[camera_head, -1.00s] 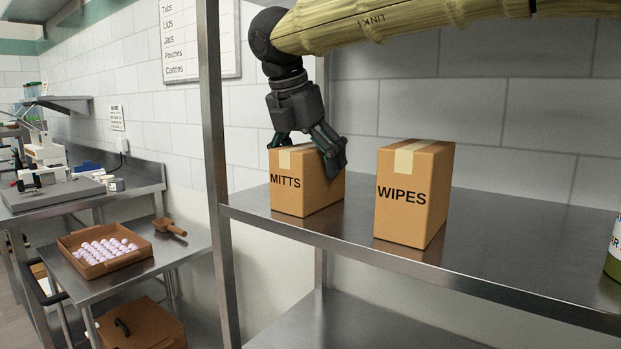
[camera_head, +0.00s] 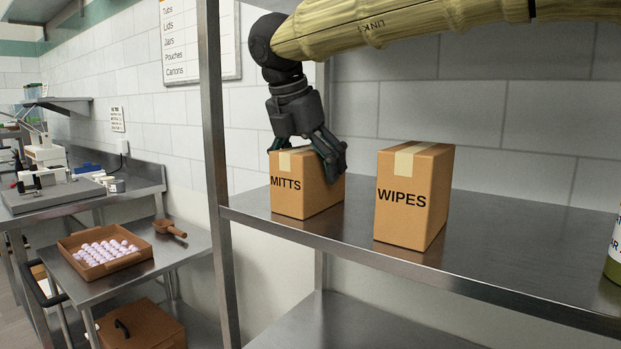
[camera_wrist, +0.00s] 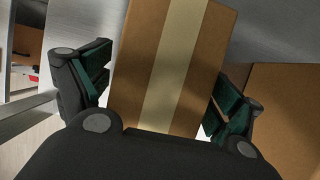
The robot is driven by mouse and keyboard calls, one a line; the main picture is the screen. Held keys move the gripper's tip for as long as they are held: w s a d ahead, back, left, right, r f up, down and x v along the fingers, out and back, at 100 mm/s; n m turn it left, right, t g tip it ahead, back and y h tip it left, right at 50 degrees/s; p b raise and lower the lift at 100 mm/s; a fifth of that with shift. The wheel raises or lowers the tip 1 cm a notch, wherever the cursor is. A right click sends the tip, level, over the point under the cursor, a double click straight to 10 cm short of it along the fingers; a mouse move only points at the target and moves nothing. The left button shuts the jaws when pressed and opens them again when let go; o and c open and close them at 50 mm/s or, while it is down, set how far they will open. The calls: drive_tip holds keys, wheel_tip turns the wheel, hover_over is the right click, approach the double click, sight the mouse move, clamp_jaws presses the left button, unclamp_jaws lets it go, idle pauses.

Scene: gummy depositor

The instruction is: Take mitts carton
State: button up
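The mitts carton (camera_head: 301,189) is a brown box with pale tape on top and the word MITTS on its front. It stands upright on the metal shelf (camera_head: 480,262). My gripper (camera_head: 309,158) points down over it, with fingers spread on either side of its upper part. In the wrist view, the mitts carton (camera_wrist: 165,60) lies between the fingers of my gripper (camera_wrist: 160,95). A gap shows beside the left finger; contact at the right finger is unclear. The far finger is mostly hidden behind the carton in the head view.
A wipes carton (camera_head: 412,196) stands close to the right of the mitts carton. A metal post (camera_head: 215,170) rises to the left and a tiled wall is behind. A green-and-white container (camera_head: 613,255) is at the far right.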

drive_tip(key=c, duration=1.2)
drive_tip(key=shift+c, duration=0.3)
drive_tip(key=shift+r, duration=0.1)
